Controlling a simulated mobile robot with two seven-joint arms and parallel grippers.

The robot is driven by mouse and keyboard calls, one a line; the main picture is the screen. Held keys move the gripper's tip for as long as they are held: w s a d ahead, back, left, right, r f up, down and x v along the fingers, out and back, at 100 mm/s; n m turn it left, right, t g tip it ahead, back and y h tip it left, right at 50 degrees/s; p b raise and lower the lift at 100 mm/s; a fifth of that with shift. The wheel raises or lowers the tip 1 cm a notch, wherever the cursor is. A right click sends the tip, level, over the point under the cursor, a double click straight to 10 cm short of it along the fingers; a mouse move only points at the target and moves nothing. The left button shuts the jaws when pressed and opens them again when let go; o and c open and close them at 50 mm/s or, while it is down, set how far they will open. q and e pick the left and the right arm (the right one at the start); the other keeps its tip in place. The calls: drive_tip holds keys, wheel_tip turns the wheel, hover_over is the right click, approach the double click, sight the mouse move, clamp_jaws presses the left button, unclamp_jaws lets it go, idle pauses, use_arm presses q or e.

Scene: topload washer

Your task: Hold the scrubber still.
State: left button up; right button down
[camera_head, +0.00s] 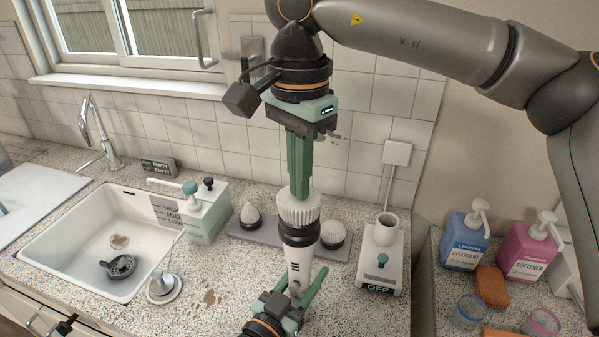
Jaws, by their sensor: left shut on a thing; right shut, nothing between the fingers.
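The scrubber (299,262) stands nearly upright in the middle of the view, with a white body, a black collar and a white bristled head (299,210) at the top. My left gripper (298,295) comes up from the bottom edge and is shut on the lower part of the scrubber's body. My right gripper (299,190) points straight down from above, its green fingers shut together with nothing between them. Its fingertips are at the top of the bristled head; I cannot tell whether they touch it or are just in front of it or behind it.
A grey tray (268,232) with two spare brush heads lies behind the scrubber. A white sink (75,235) is at left, beside a dispenser box (205,215). A white device marked OFF (383,262) stands at right. Detergent (467,238) and softener (528,250) bottles stand further right.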

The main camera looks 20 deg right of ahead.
drive_tip(key=shift+f, duration=0.1)
idle(0.3)
drive_tip(key=shift+r, duration=3.05)
use_arm(q)
drive_tip(key=o, duration=1.2)
drive_tip(key=v, duration=1.2)
drive_tip(key=shift+a, duration=0.1)
use_arm(e)
drive_tip(key=shift+s+a, duration=0.1)
